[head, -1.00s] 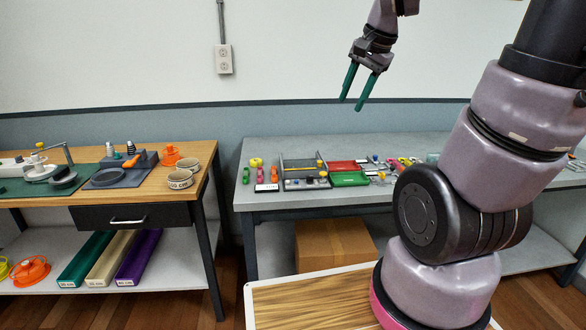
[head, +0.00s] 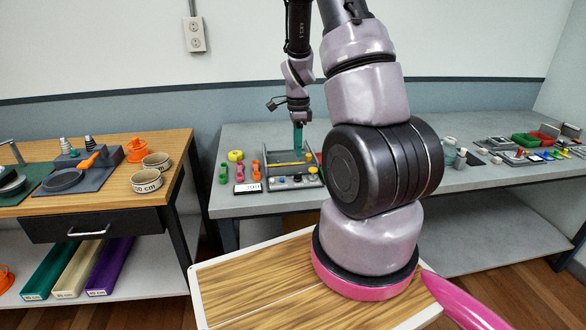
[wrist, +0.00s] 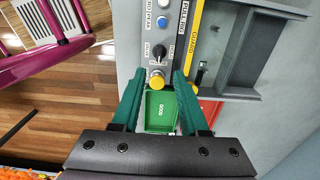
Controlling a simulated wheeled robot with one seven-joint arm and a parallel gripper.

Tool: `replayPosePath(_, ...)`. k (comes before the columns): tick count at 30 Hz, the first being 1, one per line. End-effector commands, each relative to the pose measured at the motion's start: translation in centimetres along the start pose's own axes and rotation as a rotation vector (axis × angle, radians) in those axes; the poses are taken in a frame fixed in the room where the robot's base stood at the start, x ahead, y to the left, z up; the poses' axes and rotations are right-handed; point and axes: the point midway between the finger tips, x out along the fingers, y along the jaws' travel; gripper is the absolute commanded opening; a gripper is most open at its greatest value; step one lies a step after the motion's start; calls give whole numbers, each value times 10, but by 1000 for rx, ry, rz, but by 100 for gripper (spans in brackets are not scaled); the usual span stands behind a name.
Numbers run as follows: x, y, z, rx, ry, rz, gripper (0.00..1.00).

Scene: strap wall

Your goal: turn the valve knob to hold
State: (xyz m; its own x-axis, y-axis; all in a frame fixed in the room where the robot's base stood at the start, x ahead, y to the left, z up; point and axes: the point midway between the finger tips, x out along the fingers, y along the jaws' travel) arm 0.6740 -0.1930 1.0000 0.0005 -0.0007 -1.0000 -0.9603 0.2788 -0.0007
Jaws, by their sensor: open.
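A grey panel (wrist: 170,12) with a row of controls fills the middle of the wrist view. I cannot tell for certain which is the valve knob; the label text is too small to read surely. In the head view my gripper (head: 298,140) points down over the panel (head: 290,184).
A raised grey frame (wrist: 255,50) stands right of the controls in the wrist view. A green tray (wrist: 160,112) shows between the fingers. In the head view, small coloured parts (head: 240,172) lie left of the panel, and trays (head: 524,140) stand far right.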

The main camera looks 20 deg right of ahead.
Motion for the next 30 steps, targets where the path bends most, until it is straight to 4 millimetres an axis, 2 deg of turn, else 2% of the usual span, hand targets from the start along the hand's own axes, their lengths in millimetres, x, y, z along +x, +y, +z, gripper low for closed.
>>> replayPosePath(6,43,2,-1,0,0,6,44)
replayPosePath(13,79,1,0,-1,0,2,44)
replayPosePath(18,91,0,0,-2,-1,0,44)
replayPosePath(27,93,0,0,-2,-1,0,44)
replayPosePath(29,93,0,0,-2,-1,0,21)
replayPosePath(30,93,0,0,-2,-1,0,6)
